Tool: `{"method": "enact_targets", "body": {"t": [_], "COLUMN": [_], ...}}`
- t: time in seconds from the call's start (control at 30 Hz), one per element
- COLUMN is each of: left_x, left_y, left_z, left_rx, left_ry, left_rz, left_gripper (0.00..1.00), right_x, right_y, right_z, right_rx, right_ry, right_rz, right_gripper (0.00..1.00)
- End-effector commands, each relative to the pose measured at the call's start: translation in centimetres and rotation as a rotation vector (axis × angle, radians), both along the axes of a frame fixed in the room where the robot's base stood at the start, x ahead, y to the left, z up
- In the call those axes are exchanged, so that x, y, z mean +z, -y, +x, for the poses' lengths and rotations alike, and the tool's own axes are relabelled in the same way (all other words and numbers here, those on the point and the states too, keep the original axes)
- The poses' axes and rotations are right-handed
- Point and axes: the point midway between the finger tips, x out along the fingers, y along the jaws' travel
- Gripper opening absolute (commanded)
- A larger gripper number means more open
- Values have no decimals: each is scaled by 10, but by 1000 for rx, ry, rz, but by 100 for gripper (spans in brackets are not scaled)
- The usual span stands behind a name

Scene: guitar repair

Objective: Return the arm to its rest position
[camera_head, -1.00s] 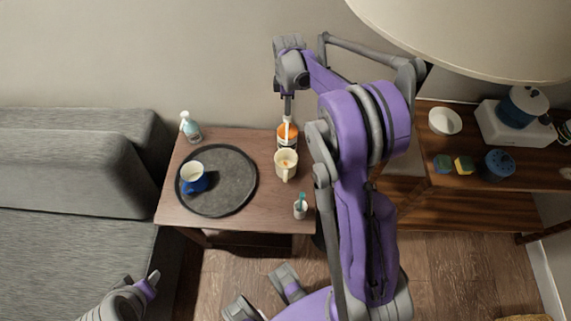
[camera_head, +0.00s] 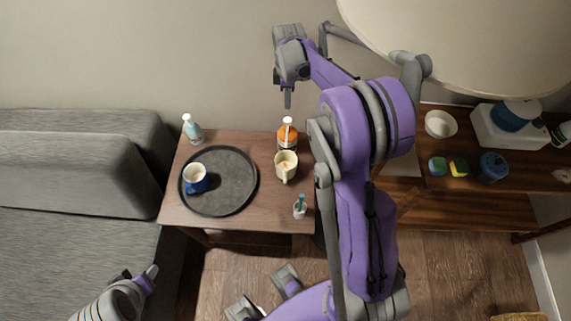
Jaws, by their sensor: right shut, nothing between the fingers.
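My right gripper (camera_head: 288,99) is shut and empty. It points down, above and behind the orange bottle with a white pump (camera_head: 287,141) at the back right of the small wooden table (camera_head: 240,221), apart from it in the picture. My purple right arm rises beside the table's right edge and bends over toward the wall. My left gripper (camera_head: 143,274) shows at the bottom left in front of the grey sofa; I cannot tell whether it is open or shut.
On the table are a round dark tray (camera_head: 233,182) with a blue-and-white mug (camera_head: 195,178), a cream mug (camera_head: 286,167), a small cup (camera_head: 299,207) and a pale blue bottle (camera_head: 192,129). A wooden shelf (camera_head: 480,179) stands right. A large lampshade (camera_head: 460,40) hangs close to my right arm.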

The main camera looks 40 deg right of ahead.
Motion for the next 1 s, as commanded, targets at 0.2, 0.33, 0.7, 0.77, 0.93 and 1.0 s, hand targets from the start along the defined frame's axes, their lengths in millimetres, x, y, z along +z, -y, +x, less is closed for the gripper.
{"method": "enact_targets", "body": {"t": [0.2, 0.33, 0.7, 0.77, 0.93, 1.0], "left_x": [7, 7, 7, 8, 11, 13], "left_y": [0, 0, 0, 0, 0, 0], "left_z": [2, 2, 2, 2, 3, 3], "left_rx": [0, 0, 0, 0, 0, 0], "left_ry": [4, 3, 3, 4, 5, 6], "left_rz": [0, 0, 0, 0, 0, 0], "left_gripper": [50, 50, 50, 50, 50, 50], "right_x": [11, 10, 13, 18, 46, 59], "right_y": [0, 0, -4, -10, -54, -77], "right_z": [0, 0, -1, -4, -28, -44], "right_rx": [0, 0, -6, -23, -144, -216], "right_ry": [0, 0, 4, 14, 79, 119], "right_rz": [0, 0, -1, -5, -20, -21], "right_gripper": [0, 0, 0, 0, 0, 0]}}
